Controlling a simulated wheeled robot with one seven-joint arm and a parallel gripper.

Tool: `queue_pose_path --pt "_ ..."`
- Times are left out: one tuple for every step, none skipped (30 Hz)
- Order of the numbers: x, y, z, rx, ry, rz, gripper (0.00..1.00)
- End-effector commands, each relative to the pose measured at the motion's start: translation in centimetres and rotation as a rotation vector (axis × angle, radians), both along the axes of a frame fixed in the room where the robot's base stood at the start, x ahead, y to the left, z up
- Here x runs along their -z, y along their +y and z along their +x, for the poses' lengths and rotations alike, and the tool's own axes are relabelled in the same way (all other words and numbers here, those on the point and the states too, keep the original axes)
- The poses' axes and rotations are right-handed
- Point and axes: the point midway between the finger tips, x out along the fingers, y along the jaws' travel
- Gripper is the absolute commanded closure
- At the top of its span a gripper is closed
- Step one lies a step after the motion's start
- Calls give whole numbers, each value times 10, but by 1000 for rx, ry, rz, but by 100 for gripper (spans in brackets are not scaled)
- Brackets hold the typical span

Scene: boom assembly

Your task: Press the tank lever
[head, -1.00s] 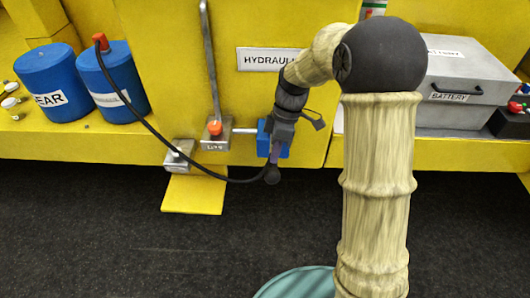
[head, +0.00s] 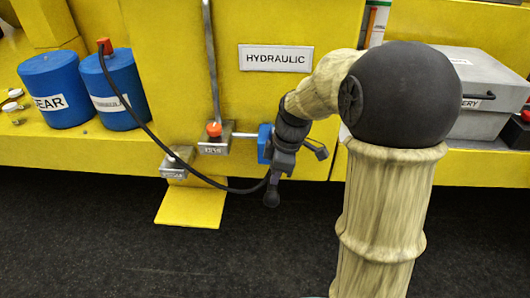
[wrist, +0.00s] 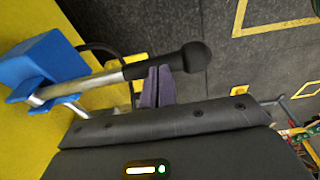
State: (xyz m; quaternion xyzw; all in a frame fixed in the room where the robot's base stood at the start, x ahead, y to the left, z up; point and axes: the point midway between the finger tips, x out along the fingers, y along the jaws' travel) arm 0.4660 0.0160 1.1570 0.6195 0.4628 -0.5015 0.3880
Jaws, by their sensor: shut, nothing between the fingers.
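The lever, a silver rod with a black grip and round knob (wrist: 193,57), sticks out of a blue block (wrist: 48,68) in the wrist view. In the head view the blue block (head: 265,143) is on the yellow machine's lower front, and the black knob (head: 271,199) hangs below my gripper. My gripper (wrist: 158,86) is shut and empty, its purple fingertips right beside the black grip. Whether they touch it I cannot tell. In the head view my gripper's dark body (head: 284,163) partly hides the lever and block.
A black hose (head: 160,145) loops from a blue canister (head: 113,90) towards the lever area. A red-knobbed valve (head: 214,131) stands left of the block. A yellow step (head: 190,207) juts out below. Dark floor (head: 130,255) in front is clear.

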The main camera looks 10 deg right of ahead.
Motion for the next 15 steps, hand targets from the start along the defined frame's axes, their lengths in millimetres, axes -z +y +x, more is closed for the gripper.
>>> queue_pose_path --pt "13 -1 -2 2 3 0 100" --pt "15 -1 -2 2 3 0 100" --pt "18 0 -3 2 3 0 100" --pt "19 0 -3 1 3 0 100" --pt "21 0 -3 1 5 -1 100" --pt "22 0 -4 1 7 0 100" --pt "23 0 -4 -1 9 -1 100" --pt "23 0 -5 -1 10 0 100" --pt "23 0 -5 -1 13 -1 100" --pt "23 0 -5 -2 14 0 100" --pt "24 1 -5 -2 14 0 100" --pt "24 1 -5 -3 14 0 100" --pt "24 1 -5 -3 15 -1 100" --pt "24 1 -5 -3 15 -1 100" --pt "24 1 -5 -4 15 -1 100"
